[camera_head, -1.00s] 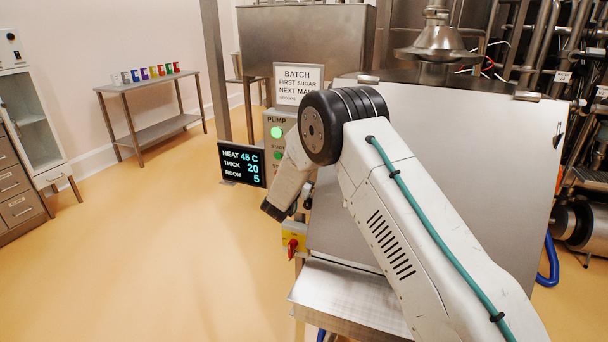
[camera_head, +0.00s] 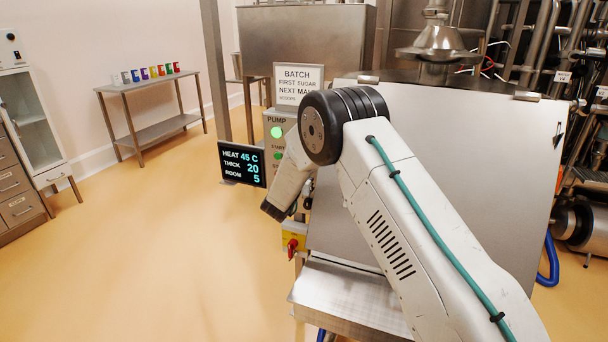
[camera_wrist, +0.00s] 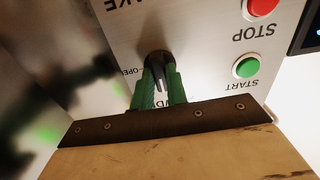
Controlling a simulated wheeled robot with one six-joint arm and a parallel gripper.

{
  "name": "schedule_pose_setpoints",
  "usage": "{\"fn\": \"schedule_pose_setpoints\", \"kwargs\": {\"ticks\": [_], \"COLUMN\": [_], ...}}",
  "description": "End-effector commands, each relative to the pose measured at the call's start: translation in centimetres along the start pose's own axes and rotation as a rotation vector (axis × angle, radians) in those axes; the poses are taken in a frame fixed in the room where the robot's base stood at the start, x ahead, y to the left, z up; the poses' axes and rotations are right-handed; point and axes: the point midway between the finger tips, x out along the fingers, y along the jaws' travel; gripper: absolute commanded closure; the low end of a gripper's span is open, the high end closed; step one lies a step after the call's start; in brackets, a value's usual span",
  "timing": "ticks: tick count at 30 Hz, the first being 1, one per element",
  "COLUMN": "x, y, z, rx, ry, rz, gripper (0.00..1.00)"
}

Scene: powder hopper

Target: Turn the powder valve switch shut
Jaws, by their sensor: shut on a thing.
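The powder valve switch (camera_wrist: 156,58) is a small dark knob on the grey control panel (camera_wrist: 196,38), which appears upside down in the wrist view. My gripper (camera_wrist: 159,76) has its green fingers closed on both sides of this knob. An "OPEN" label shows beside the knob, and lettering below it is partly covered by the fingers. The knob's exact angle is hard to tell. In the head view, my arm hides the fingers and the switch; part of the panel (camera_head: 277,124) shows with its green pump light.
A green START button (camera_wrist: 246,67) and a red STOP button (camera_wrist: 261,5) sit close to the fingers. In the head view, a display (camera_head: 242,165) and a red rotary handle on a yellow box (camera_head: 293,243) are near my wrist. Open floor lies left.

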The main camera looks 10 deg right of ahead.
Motion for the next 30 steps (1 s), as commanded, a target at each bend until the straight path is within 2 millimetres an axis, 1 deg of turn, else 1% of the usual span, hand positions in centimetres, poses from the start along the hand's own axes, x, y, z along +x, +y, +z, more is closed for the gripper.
{"fn": "schedule_pose_setpoints", "kwargs": {"ticks": [2, 3, 5, 6, 13, 17, 20, 24, 27, 30], "x": [-0.1, -0.1, -0.1, -0.1, 0.0, -0.8, -2.3, -4.9, -6.3, -7.3], "y": [-0.1, -0.1, -0.1, -0.1, 0.1, 0.0, -0.1, -0.1, -0.1, -0.1], "z": [0.1, 0.1, 0.1, 0.1, 0.0, 0.0, 0.0, 0.0, 0.1, 0.1], "rx": [-0.002, -0.002, -0.002, -0.002, 0.000, 0.000, -0.001, -0.001, -0.001, 0.000], "ry": [-0.002, -0.002, -0.002, -0.001, -0.001, 0.000, -0.001, -0.001, -0.001, -0.001], "rz": [-0.003, -0.003, -0.003, -0.002, 0.000, -0.001, -0.003, -0.003, -0.003, -0.003], "gripper": [1.00, 0.83, 0.66, 0.64, 0.64, 0.64, 0.64, 0.64, 0.64, 0.64]}}
